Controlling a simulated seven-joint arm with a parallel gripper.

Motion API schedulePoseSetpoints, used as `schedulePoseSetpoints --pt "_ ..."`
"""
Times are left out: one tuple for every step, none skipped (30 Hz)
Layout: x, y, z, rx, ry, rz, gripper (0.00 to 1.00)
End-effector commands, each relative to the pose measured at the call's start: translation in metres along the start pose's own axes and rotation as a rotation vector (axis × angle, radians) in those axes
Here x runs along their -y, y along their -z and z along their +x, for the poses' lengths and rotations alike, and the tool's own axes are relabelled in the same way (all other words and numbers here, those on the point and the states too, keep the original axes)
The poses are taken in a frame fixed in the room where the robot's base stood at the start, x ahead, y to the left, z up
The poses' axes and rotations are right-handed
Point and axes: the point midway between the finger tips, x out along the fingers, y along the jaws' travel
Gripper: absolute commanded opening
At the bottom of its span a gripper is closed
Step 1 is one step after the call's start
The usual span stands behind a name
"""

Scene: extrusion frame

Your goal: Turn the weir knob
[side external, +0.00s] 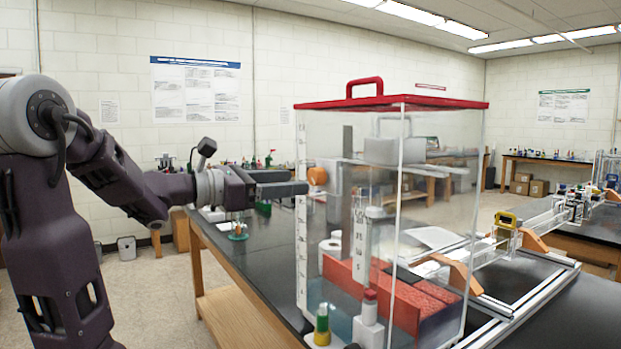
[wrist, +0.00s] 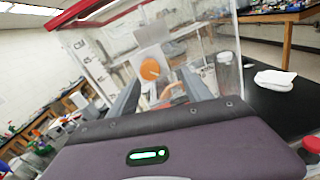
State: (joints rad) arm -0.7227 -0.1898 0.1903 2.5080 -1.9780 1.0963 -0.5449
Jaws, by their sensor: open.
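An orange round knob (side external: 317,176), which I take for the weir knob, shows at the left side of the clear tank in the side view. In the wrist view the knob (wrist: 150,69) faces me on a pale plate, beyond my fingers and roughly between them. My gripper (side external: 299,188) points level toward the tank, its fingertips close to the knob and slightly lower in the side view. In the wrist view my gripper (wrist: 158,78) is open, with nothing visibly held. I cannot tell the exact gap from fingertips to knob.
The clear tank has a red lid (side external: 395,103) with a handle and stands on a black bench (side external: 230,238). Red blocks (side external: 405,290) are at its base. A metal rail frame (side external: 530,290) runs along the right.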

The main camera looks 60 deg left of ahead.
Motion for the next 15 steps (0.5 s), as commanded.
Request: schedulePoseSetpoints --pt "-0.011 0.001 -0.002 0.008 -0.036 -0.030 0.57" --pt "-0.016 0.001 -0.001 0.013 -0.049 -0.041 0.57" --pt "-0.018 0.001 0.002 0.016 -0.057 -0.048 0.57" --pt "-0.019 0.001 0.007 0.017 -0.056 -0.049 0.57" --pt "-0.018 0.000 0.013 0.018 -0.055 -0.048 0.57" --pt "-0.018 0.000 0.021 0.017 -0.052 -0.048 0.57" --pt "-0.018 0.000 0.028 0.018 -0.052 -0.047 0.57" --pt "-0.019 0.000 0.034 0.017 -0.052 -0.046 0.57" --pt "-0.019 0.000 0.042 0.017 -0.051 -0.046 0.57" --pt "-0.019 -0.001 0.047 0.018 -0.052 -0.046 0.57" --pt "-0.019 -0.001 0.051 0.017 -0.052 -0.045 0.57" --pt "-0.020 -0.001 0.057 0.018 -0.052 -0.045 0.57" --pt "-0.020 -0.001 0.060 0.017 -0.052 -0.044 0.57" --pt "-0.020 -0.001 0.062 0.017 -0.053 -0.044 0.57" --pt "-0.020 -0.001 0.065 0.017 -0.053 -0.043 0.57"
